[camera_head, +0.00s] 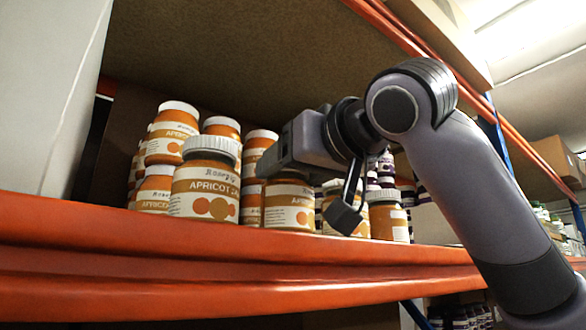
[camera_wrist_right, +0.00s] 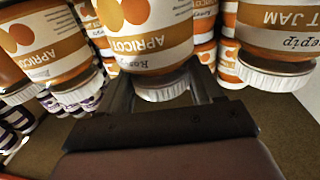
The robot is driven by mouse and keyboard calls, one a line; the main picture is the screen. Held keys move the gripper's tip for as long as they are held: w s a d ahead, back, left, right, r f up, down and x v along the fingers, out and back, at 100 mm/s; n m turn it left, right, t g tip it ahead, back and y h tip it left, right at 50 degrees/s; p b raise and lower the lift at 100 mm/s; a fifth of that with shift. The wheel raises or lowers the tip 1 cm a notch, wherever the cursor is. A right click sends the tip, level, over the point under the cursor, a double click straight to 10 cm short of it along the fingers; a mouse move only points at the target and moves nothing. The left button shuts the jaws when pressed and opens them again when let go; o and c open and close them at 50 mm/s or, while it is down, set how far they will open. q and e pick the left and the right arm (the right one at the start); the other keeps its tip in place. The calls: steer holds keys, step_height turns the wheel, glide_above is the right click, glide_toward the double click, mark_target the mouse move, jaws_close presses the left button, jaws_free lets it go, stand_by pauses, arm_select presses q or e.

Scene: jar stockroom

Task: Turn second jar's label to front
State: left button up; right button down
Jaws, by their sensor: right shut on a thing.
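The second jar (camera_head: 287,212) stands in the front row on the shelf, an amber apricot jam jar with a white label. My right gripper (camera_head: 305,190) is shut on it from above and hides its lid and upper part in the head view. Lettering and orange circles show on its visible side. In the right wrist view the same jar (camera_wrist_right: 150,45) appears upside down, its white lid (camera_wrist_right: 162,90) between my fingers, with "APRICOT" readable and circles towards the picture's left. My left gripper is not in view.
The first jar (camera_head: 205,185) stands to the left, its label facing out. More front jars (camera_head: 388,220) stand close on the right, with stacked jars (camera_head: 172,130) behind. An orange beam (camera_head: 150,260) edges the shelf. A pale panel (camera_head: 45,95) bounds the left.

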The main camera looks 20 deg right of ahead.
steer(key=shift+f, duration=0.2)
steer(key=shift+c, duration=0.5)
jaws_free()
steer(key=shift+f, duration=0.15)
steer(key=b+v, duration=0.2)
steer(key=v, duration=0.4)
steer(key=shift+s+b, duration=0.15)
steer(key=shift+b, duration=0.2)
steer(key=shift+s+d, duration=0.15)
steer(key=shift+s, duration=0.3)
